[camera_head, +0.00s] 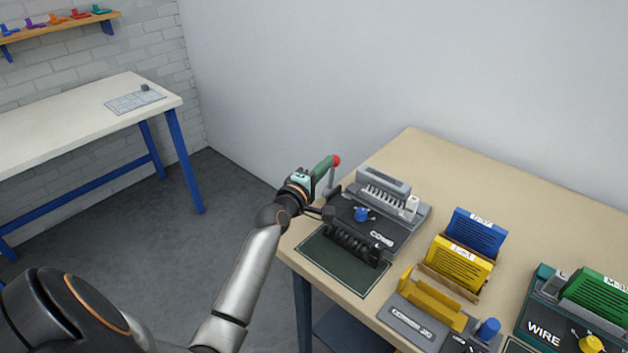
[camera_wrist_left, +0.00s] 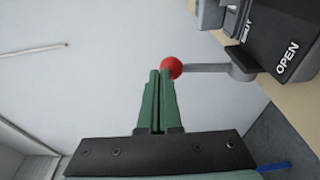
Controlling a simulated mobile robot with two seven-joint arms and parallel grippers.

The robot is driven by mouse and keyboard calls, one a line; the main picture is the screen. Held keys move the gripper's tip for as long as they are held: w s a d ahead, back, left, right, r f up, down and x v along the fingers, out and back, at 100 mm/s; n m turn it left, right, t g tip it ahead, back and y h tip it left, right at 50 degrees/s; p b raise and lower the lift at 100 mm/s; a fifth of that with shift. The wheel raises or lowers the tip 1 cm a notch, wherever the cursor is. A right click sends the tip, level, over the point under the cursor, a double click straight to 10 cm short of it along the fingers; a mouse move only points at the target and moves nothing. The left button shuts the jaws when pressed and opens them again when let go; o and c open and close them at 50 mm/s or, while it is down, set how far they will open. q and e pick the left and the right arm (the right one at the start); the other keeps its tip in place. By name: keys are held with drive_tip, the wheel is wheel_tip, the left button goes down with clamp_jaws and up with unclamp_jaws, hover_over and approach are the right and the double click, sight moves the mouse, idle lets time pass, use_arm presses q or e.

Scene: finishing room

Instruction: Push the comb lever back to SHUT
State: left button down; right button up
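The comb machine (camera_head: 375,222) is a dark grey and black unit marked COMB at the left end of the tan table. Its comb lever (camera_head: 331,178) rises on the machine's left side and ends in a red ball knob (camera_head: 337,160). My left gripper (camera_head: 328,164) has green fingers, which lie together at the knob. In the left wrist view the fingertips meet the edge of the red knob (camera_wrist_left: 170,67); firm contact is unclear. The grey lever (camera_wrist_left: 210,68) runs right to the machine, where SHUT and OPEN labels (camera_wrist_left: 287,60) show. My right gripper is out of view.
Blue and yellow card holders (camera_head: 460,262), a yellow-topped grey unit (camera_head: 425,310) and a green WIRE machine (camera_head: 565,315) stand farther right. A dark mat (camera_head: 335,262) lies before the comb machine. The wall is behind the table.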

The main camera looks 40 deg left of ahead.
sight(336, 158)
use_arm(q)
drive_tip(key=shift+w+r, duration=0.15)
drive_tip(key=shift+w, duration=1.9)
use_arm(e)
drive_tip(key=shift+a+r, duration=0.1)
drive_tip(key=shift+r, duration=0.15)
use_arm(q)
drive_tip(key=shift+w, duration=0.1)
drive_tip(key=shift+d, duration=0.1)
